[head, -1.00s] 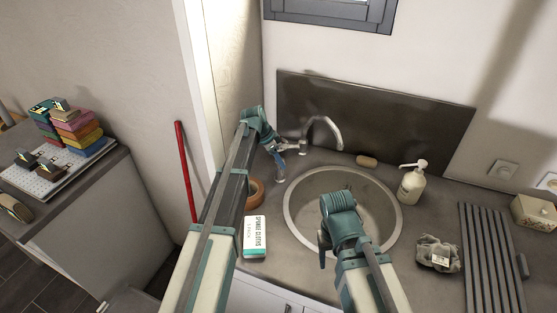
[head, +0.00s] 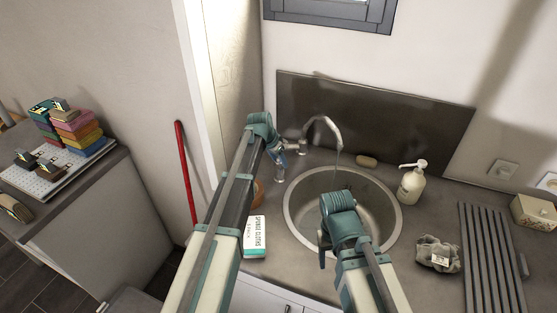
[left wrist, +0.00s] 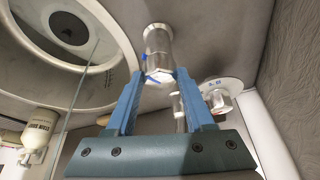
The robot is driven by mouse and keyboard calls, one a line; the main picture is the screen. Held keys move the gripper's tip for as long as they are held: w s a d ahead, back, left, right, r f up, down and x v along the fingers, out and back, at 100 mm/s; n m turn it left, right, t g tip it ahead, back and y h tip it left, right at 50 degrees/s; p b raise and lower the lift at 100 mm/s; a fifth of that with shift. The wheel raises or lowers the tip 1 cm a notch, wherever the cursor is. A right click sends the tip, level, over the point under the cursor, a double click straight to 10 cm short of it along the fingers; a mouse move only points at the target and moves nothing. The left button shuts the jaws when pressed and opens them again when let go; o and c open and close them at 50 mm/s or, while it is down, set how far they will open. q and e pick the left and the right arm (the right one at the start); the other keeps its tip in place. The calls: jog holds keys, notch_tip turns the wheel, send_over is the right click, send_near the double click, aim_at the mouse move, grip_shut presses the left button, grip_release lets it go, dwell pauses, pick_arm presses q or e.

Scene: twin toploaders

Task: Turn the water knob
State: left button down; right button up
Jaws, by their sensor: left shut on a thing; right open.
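The tap's curved metal spout (head: 324,121) rises behind the round sink (head: 291,222). A thin stream (head: 338,163) hangs from the spout into the sink. The left arm reaches to the tap's left side, and my left gripper (head: 281,150) is at the knob there. In the left wrist view, the left gripper (left wrist: 160,75) has its fingers on either side of the shiny metal water knob (left wrist: 158,45), shut on it. My right gripper (head: 323,245) is over the front of the sink, open; its fingers are mostly hidden.
A sponge cloths box (head: 254,237) stands left of the sink, with a brown roll (head: 258,190) partly behind the left arm. A dark backsplash (head: 400,120) stands behind.

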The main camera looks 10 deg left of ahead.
pick_arm(q)
jog(key=shift+d+n+y, duration=0.1)
jog(key=shift+n+y, duration=0.7)
jog(key=shift+n, duration=1.4)
jog(key=shift+c, duration=1.4)
grip_release()
jog(key=shift+r, duration=0.1)
pick_arm(e)
jog(key=shift+r, duration=0.15)
pick_arm(q)
jog(key=d+p+v, duration=0.1)
jog(key=p+v, duration=1.1)
jog(key=v, duration=0.1)
jog(key=shift+s+a+r+p, duration=0.2)
jog(key=shift+s+a+p, duration=0.2)
jog(key=shift+s+a, duration=0.05)
pick_arm(e)
notch_tip(320, 180, up, 12)
jog(key=shift+r, duration=0.25)
